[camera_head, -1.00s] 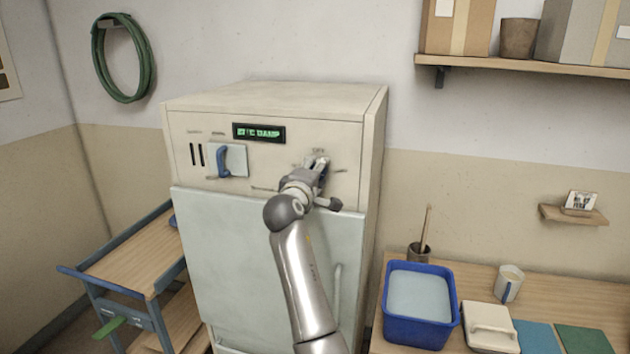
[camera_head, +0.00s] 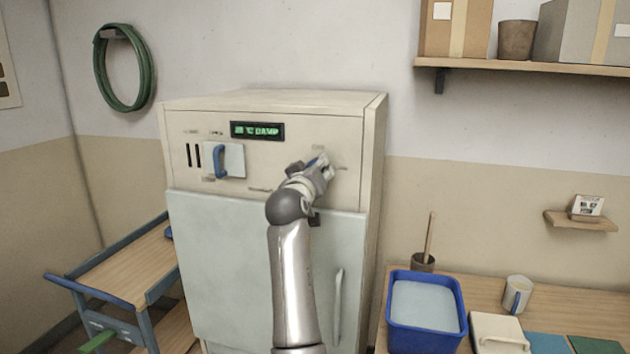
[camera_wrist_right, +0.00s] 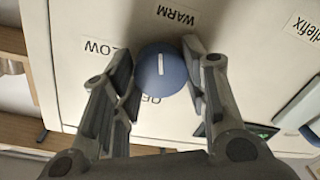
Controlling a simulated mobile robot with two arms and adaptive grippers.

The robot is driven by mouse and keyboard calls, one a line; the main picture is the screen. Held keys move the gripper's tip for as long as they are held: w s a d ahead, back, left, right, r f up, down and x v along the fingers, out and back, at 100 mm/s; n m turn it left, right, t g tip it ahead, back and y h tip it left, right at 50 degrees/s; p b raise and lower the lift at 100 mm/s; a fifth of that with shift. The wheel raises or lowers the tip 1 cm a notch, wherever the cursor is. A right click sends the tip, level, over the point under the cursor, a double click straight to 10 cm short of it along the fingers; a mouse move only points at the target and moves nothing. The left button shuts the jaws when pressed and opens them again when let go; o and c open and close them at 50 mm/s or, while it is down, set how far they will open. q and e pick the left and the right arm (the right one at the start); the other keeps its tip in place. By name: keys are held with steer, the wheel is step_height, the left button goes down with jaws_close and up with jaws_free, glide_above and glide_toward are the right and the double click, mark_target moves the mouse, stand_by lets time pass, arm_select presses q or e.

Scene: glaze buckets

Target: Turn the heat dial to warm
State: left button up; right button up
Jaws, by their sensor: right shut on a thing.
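The heat dial (camera_wrist_right: 162,72) is a round blue knob with a white line, on the cream cabinet front in the right wrist view. Labels read WARM (camera_wrist_right: 177,15) above it, LOW (camera_wrist_right: 103,47) to its left and OFF (camera_wrist_right: 152,99) below, partly hidden. The line runs upright in that view, its upper end just left of WARM. My right gripper (camera_wrist_right: 160,80) is shut on the dial, a finger on each side. In the head view my right gripper (camera_head: 322,163) is at the cabinet's upper right and mostly hides the dial. My left gripper is not in view.
The cabinet (camera_head: 275,103) has a green-lit display (camera_head: 257,131) reading DAMP and a blue-handled lever (camera_head: 221,160). A blue tub (camera_head: 425,345) stands on the right bench. A wooden cart (camera_head: 120,270) is at left.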

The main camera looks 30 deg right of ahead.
steer(key=shift+f+m+b, duration=0.15)
steer(key=shift+m+b, duration=0.45)
steer(key=shift+m, duration=0.35)
steer(key=shift+f+m+b, duration=0.1)
steer(key=shift+m+b, duration=0.45)
steer(key=shift+m, duration=0.4)
steer(key=o, duration=1.1)
steer(key=shift+r, duration=0.1)
steer(key=shift+c, duration=0.2)
steer(key=shift+s+a, duration=0.1)
steer(key=v, duration=0.7)
steer(key=shift+a, duration=0.1)
